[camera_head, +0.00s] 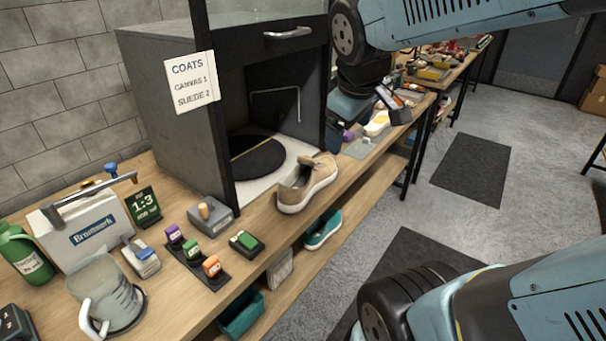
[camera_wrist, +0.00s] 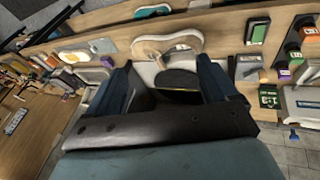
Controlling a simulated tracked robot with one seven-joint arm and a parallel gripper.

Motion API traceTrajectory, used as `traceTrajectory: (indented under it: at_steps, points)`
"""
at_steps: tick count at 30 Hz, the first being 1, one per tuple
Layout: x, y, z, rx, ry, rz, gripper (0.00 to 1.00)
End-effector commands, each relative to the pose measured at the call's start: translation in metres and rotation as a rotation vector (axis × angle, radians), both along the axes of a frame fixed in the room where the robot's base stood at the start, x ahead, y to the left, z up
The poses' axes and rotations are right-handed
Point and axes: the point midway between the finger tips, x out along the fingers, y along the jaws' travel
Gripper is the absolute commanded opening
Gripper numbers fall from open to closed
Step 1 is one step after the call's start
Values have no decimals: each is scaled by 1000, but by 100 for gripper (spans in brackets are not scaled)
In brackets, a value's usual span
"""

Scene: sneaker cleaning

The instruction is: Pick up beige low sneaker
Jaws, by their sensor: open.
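The beige low sneaker (camera_head: 310,184) rests upright on the wooden bench near the front edge, just outside the open mouth of the dark booth. It has a white sole. In the wrist view the sneaker (camera_wrist: 168,43) lies beyond my fingertips, near the middle of the gap between them. My gripper (camera_wrist: 165,72) is open, with its two dark blue fingers apart and nothing between them. It is apart from the sneaker. In the head view my arm comes in at the upper right, beside the booth.
The booth (camera_head: 165,115) holds a black turntable (camera_head: 257,157) behind the sneaker. A teal sneaker (camera_head: 324,229) sits on the lower shelf. Tools crowd the bench farther right.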

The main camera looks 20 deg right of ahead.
Motion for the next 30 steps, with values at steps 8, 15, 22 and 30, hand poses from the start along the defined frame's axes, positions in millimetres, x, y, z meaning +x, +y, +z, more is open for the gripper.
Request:
traceTrajectory:
  at_steps: [8,15,22,30]
  points:
    - [70,3,-35,-365,173,560,100]
    - [127,18,-76,-634,327,1080,100]
    - [164,36,-112,-807,431,1480,100]
    - [180,42,-133,-871,473,1645,100]
